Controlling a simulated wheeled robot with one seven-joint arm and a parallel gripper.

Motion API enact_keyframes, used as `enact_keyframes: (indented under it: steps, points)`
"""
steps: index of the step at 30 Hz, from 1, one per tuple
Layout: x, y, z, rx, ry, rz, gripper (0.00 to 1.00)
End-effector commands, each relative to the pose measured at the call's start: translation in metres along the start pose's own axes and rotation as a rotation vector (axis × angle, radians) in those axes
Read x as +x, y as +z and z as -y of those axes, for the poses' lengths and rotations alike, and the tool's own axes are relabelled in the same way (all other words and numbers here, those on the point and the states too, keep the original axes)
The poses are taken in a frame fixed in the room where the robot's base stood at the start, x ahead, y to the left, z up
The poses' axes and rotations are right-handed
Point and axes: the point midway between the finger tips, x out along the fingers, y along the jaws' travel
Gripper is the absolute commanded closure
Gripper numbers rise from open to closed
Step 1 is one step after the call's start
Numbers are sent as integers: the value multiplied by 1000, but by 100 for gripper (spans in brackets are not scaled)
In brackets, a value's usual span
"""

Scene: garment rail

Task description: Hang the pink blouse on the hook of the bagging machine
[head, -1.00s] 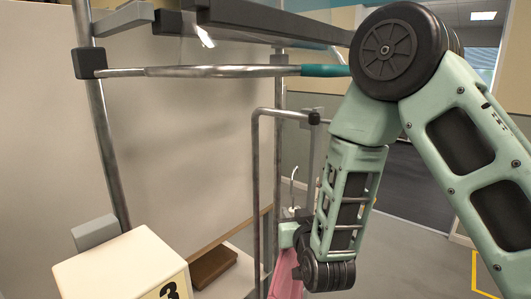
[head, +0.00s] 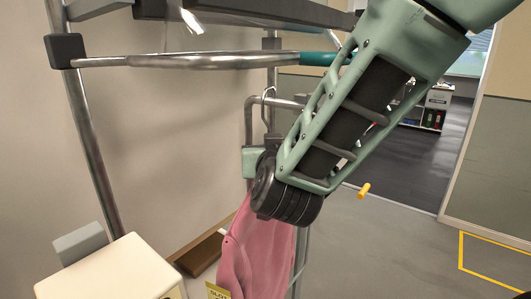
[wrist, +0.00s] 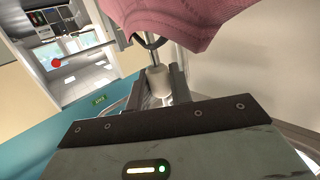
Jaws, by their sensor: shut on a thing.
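The pink blouse (head: 258,255) hangs below my gripper (head: 258,158) in the head view. It also fills the top of the wrist view (wrist: 180,22). My gripper (wrist: 160,85) is shut on the pale neck piece (wrist: 159,80) of the blouse's hanger. My forearm hides part of the tube and of the blouse's right side. I cannot clearly pick out the bagging machine's hook.
A metal bar (head: 200,60) with a teal end crosses above my gripper, on a frame with an upright post (head: 85,140). A cream box (head: 110,270) stands at lower left. A brown block (head: 200,252) lies behind the blouse.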

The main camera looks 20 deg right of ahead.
Motion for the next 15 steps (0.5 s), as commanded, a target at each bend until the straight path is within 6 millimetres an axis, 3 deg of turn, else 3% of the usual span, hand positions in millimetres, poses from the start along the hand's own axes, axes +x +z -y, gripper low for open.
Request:
enact_keyframes:
  steps: [15]
  points:
    - [40,-4,-22,1,2,-2,100]
